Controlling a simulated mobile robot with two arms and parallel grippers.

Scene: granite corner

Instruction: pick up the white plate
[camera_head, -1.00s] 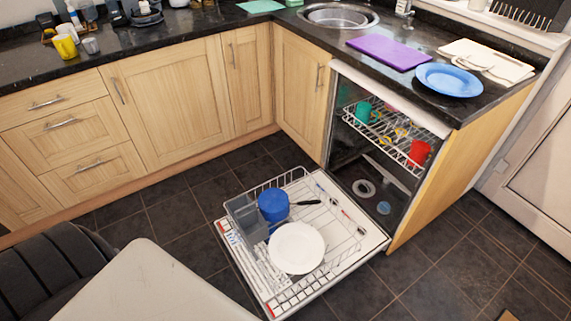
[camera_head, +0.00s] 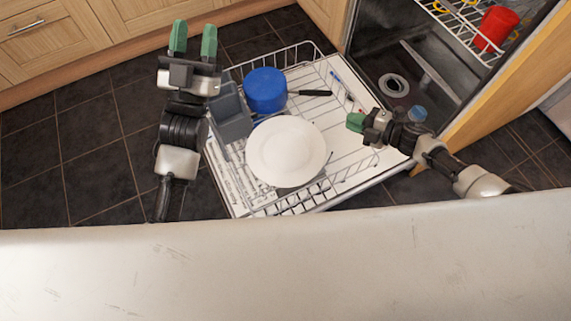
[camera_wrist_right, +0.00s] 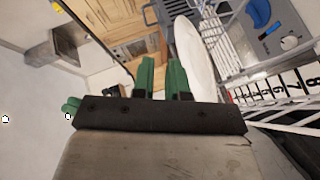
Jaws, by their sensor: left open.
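The white plate (camera_head: 286,151) sits in the lower rack (camera_head: 340,170) of the open dishwasher, tilted, in front of a blue pot (camera_head: 265,90). In the right wrist view the plate (camera_wrist_right: 195,55) appears just right of the fingers. My right gripper (camera_head: 356,122) is right of the plate, apart from it. Its two green fingers (camera_wrist_right: 162,80) have a narrow empty gap between them. My left gripper (camera_head: 194,40) is open and empty, with fingers pointing away, up and left of the plate beyond the rack's left side.
A grey cutlery basket (camera_head: 231,113) stands in the rack left of the plate. A black pot handle (camera_head: 312,93) points right. The upper rack (camera_head: 462,25) holds a red cup (camera_head: 496,28). A pale surface (camera_head: 290,265) fills the foreground.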

